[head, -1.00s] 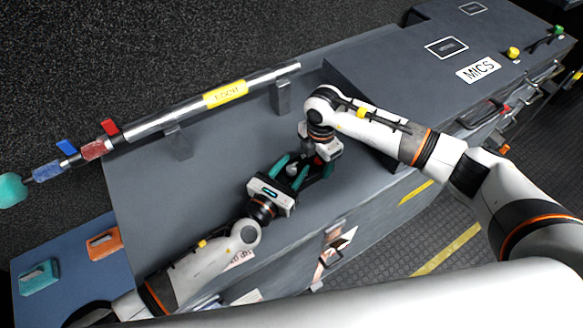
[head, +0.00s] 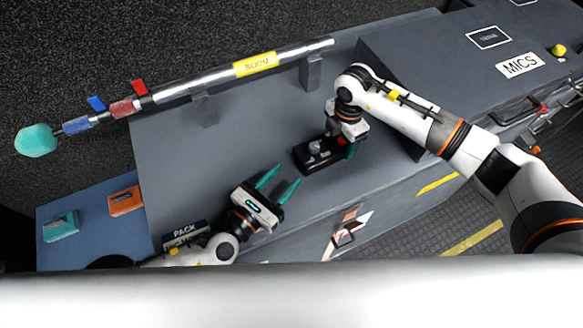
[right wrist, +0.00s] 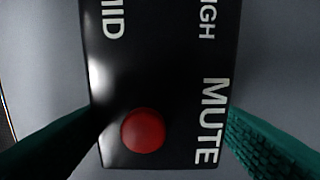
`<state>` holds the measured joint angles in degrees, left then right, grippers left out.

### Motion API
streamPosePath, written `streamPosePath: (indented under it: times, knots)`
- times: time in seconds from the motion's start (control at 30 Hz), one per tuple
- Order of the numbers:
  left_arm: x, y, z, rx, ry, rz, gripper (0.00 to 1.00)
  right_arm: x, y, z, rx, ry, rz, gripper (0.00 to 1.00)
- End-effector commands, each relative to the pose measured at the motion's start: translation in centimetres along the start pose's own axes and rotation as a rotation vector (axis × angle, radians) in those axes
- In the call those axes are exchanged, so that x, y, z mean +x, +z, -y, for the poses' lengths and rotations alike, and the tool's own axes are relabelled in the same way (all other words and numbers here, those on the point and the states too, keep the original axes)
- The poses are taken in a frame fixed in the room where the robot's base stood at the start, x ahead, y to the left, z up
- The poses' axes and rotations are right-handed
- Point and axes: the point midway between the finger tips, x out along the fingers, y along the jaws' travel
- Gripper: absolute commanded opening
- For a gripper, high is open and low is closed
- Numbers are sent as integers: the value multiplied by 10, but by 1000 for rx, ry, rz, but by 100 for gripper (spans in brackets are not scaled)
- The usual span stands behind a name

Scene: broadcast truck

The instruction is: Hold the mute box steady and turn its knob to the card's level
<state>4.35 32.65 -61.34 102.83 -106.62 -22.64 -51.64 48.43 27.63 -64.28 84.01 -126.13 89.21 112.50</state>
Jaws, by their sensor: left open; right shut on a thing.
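The black mute box (head: 308,163) lies on the grey counter, with a grey knob (head: 315,147) on its top at the left part. My right gripper (head: 338,148) is over the box's right end, its fingers closed on both sides of it. The right wrist view shows the box (right wrist: 165,70) between the green fingers, with a red button (right wrist: 143,130) and the words MUTE, MID and a cut-off "IGH"; the knob is outside that view. I cannot make out a card with a level.
A boom pole (head: 215,78) with a yellow BOOM label rests on brackets behind. A raised case (head: 430,50) marked MICS stands at the right. A blue surface (head: 85,240) with teal and orange items is at the left. A PACK sign (head: 184,232) is partly hidden by my left arm.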

Motion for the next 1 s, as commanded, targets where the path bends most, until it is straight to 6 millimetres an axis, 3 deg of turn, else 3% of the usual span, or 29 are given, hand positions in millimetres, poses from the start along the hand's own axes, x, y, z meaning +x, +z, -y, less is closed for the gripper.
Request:
streamPosePath:
  times: [0.37,0.4,0.53,0.83,1.0]
  knots:
    - [-2,0,0,0,0,-1,45,-1,0,0,0,-1,0,37]
    - [-2,0,0,0,0,-1,45,-1,0,0,0,-1,0,73]
    - [-2,0,0,0,0,-1,45,-1,0,0,0,-1,0,93]
    - [-2,0,0,0,0,-1,45,-2,0,0,0,-1,0,93]
    - [-2,0,0,0,0,-1,45,-20,0,1,0,-4,1,93]
